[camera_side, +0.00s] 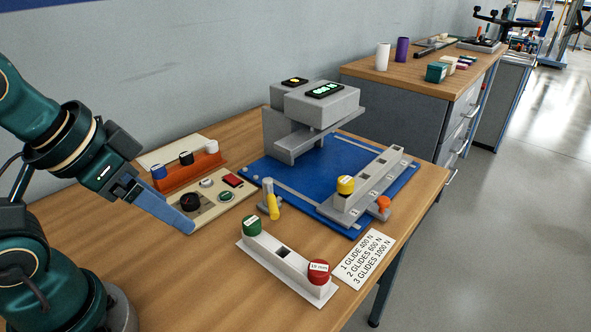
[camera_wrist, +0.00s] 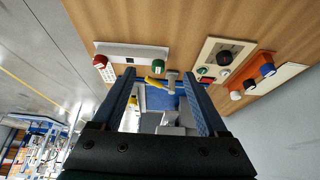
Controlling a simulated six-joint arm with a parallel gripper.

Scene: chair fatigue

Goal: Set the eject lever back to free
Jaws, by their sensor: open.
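A small lever with a yellow handle (camera_side: 273,207) stands on a grey post (camera_side: 267,186) at the front left corner of the blue base plate (camera_side: 252,171). Its handle slants downward toward the front. In the wrist view the yellow handle (camera_wrist: 154,82) shows between my finger ends, farther off. No lever label is readable. My gripper (camera_side: 188,227) is open and empty, left of the lever and in front of the control panel, with clear space between it and the lever. In the wrist view both blue fingers of my gripper (camera_wrist: 158,76) stand apart.
The beige control panel (camera_side: 213,206) with a black knob and the orange holder (camera_side: 186,172) lie behind my gripper. A white rack (camera_side: 286,266) with green and red pieces is in front. A grey press (camera_side: 308,118) and a slotted rail (camera_side: 372,180) occupy the base plate.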

